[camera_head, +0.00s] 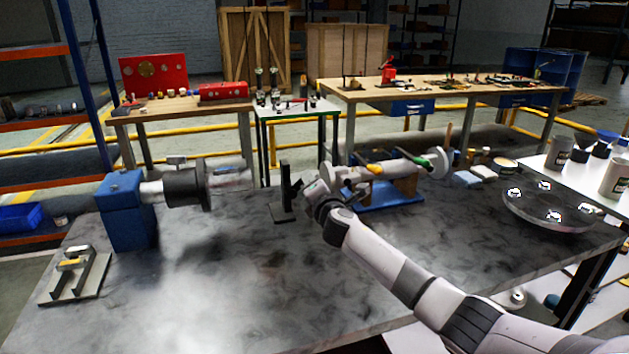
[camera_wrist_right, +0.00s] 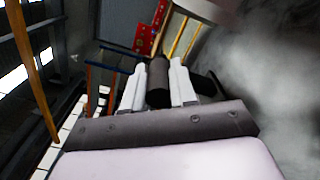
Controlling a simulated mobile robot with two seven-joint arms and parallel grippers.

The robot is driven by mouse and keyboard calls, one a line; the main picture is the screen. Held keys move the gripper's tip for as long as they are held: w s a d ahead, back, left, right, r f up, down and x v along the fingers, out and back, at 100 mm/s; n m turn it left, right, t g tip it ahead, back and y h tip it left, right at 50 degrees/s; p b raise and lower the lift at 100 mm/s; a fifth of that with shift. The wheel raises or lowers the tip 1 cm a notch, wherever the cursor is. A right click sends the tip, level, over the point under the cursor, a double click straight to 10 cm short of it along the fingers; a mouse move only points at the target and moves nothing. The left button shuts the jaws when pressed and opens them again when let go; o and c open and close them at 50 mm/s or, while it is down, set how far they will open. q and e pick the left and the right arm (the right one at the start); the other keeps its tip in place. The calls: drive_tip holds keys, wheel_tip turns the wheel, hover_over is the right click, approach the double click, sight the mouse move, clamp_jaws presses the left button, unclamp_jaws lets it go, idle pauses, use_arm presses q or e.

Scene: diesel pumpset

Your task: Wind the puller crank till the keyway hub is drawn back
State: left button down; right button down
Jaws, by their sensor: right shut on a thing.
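My right gripper (camera_head: 316,190) is at the middle of the grey bench, just right of a small black upright stand (camera_head: 284,195). In the right wrist view its two pale fingers (camera_wrist_right: 158,85) are shut on a dark cylindrical grip (camera_wrist_right: 158,72), which looks like the crank handle. My gripper hides most of the crank in the head view. Behind it, a pale horizontal shaft assembly (camera_head: 402,168) with a green ring rests over a blue base (camera_head: 390,197). At the left, a blue block (camera_head: 126,210) carries a shaft with a dark hub (camera_head: 186,187). My left gripper is out of view.
A grey slotted fixture (camera_head: 75,277) lies at the bench's front left. A round tray (camera_head: 549,214) with shiny pieces is at the right. The bench's front middle is clear. Mugs stand on a white table (camera_head: 590,181) at far right.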

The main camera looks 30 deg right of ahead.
drive_tip(key=shift+a+r+n+p, duration=0.25)
drive_tip(key=shift+r+n+p, duration=0.15)
drive_tip(key=shift+n, duration=0.3)
drive_tip(key=shift+w, duration=0.1)
drive_tip(key=c, duration=0.9)
unclamp_jaws()
drive_tip(key=shift+f, duration=0.1)
drive_tip(key=shift+a, duration=0.1)
drive_tip(key=p+v, duration=0.1)
drive_tip(key=v, duration=0.6)
